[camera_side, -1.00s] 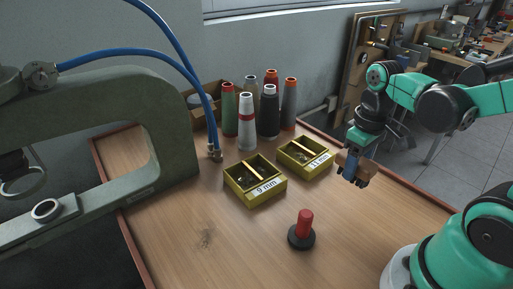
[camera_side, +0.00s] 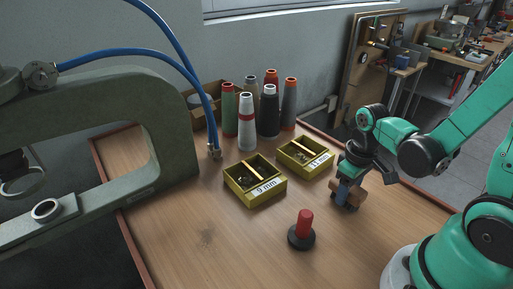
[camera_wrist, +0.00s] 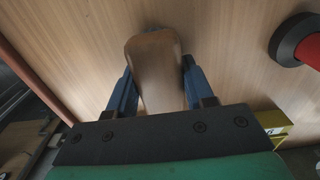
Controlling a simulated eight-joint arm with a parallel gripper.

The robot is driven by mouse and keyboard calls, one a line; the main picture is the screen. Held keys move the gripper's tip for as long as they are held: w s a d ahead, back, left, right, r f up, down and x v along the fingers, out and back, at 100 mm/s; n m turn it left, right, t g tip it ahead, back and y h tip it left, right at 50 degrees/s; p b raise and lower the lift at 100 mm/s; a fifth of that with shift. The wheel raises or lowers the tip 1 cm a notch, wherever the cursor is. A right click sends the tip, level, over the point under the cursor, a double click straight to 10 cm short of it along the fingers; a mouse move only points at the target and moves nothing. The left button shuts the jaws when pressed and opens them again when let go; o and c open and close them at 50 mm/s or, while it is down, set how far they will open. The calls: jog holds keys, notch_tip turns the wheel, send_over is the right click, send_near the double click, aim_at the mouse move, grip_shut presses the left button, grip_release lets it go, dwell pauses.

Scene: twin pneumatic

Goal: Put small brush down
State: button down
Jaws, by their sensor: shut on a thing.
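The small brush (camera_side: 357,194) has a brown wooden body and sits between the jaws of my gripper (camera_side: 347,197), low at the right side of the table. In the wrist view the brush (camera_wrist: 156,70) lies between the two blue fingers of my gripper (camera_wrist: 157,88), which are shut on it. Its bristles are hidden. I cannot tell whether the brush touches the table top.
A red-handled tool on a black round base (camera_side: 304,228) stands left of my gripper. Two yellow boxes, labelled 9 mm (camera_side: 256,184) and 11 mm (camera_side: 305,157), sit further back. Several thread cones (camera_side: 247,122) stand behind them. The front table (camera_side: 240,260) is mostly clear.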

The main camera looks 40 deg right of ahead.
jog(key=shift+c, duration=1.7)
grip_release()
notch_tip(320, 180, up, 12)
jog(key=w+a+t, duration=0.5)
jog(key=a+t, duration=0.1)
jog(key=t, duration=0.1)
jog(key=shift+w+a+r, duration=0.15)
jog(key=shift+a+r, duration=0.05)
